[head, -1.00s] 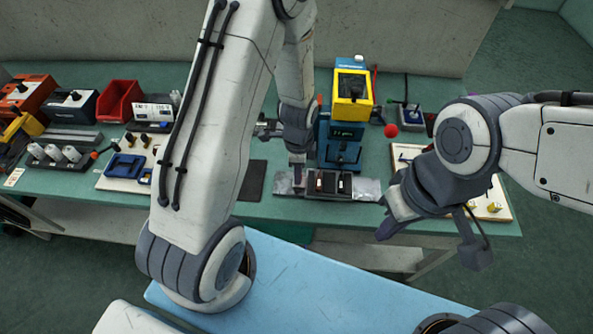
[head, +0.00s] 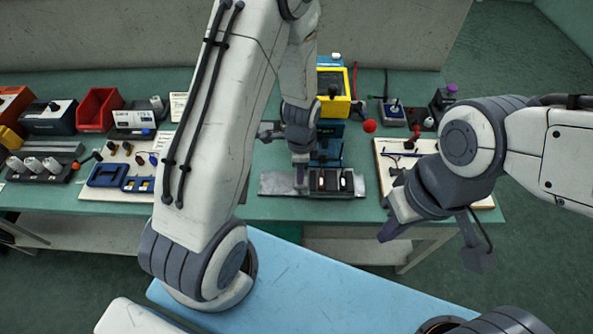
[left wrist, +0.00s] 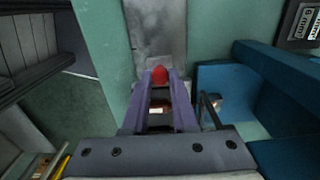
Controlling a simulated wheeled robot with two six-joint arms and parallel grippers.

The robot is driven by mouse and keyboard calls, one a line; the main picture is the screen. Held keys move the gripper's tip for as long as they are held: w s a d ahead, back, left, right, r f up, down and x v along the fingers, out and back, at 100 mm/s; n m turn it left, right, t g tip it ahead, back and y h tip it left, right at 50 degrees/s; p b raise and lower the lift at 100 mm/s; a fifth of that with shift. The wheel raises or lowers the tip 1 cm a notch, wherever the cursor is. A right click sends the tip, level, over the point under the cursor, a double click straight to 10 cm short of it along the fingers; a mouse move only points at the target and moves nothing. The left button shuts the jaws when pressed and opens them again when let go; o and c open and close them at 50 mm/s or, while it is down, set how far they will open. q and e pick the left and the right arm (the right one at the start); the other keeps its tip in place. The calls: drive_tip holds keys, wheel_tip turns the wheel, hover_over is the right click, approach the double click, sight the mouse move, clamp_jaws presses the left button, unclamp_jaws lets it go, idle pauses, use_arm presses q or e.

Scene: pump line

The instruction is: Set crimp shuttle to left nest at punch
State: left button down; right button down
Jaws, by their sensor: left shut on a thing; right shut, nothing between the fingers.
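The crimp shuttle (head: 331,182) is a dark block with two nests, the left one holding a red piece and the right one a pale piece. It sits on a grey metal track (head: 280,183) in front of the punch (head: 327,150), a blue machine with a yellow top. My left gripper (head: 300,184) is at the shuttle's left end. In the left wrist view it is shut on a red knob (left wrist: 160,75), with the track beyond. The exact lineup of nest and punch is hidden. My right gripper (head: 388,234) is shut and empty, right of the track.
A white board with small parts (head: 410,150) lies to the right, behind my right arm. A red ball knob (head: 369,126) stands beside the punch. Bins, including a red one (head: 100,109), and a tray of white cylinders (head: 38,168) stand at left.

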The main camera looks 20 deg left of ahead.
use_arm(q)
drive_tip(key=shift+d, duration=0.7)
drive_tip(key=c, duration=0.7)
unclamp_jaws()
drive_tip(key=shift+w+d, duration=0.1)
drive_tip(key=shift+d, duration=0.1)
drive_tip(key=shift+a, duration=0.15)
wheel_tip(320, 180, up, 10)
drive_tip(key=shift+r, duration=0.25)
